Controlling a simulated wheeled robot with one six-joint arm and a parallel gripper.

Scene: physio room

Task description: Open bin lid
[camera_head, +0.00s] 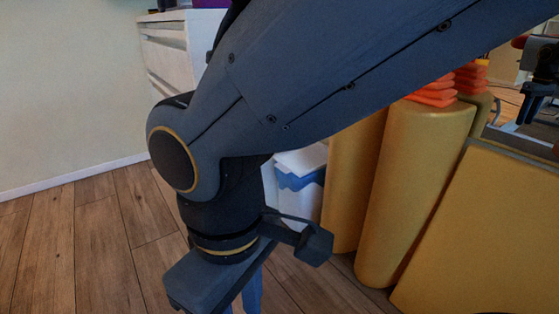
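A bin (302,198) with a pale body and a blue rim stands on the floor behind my arm, against the yellow rolls. Its pale lid (303,158) shows at the top and looks down on the rim, though my arm hides the left part. My gripper (243,301) points down at the bottom of the view, in front and to the left of the bin. Blue finger parts show below its dark body, but the fingertips are cut off by the lower edge. I cannot tell whether it is open or holds anything.
Tall yellow foam rolls (412,190) stand right of the bin, with orange stacked pieces (436,92) on top. A yellow panel (490,235) leans at the right. A white drawer cabinet (178,50) stands at the back. The wooden floor (95,240) is clear at the left.

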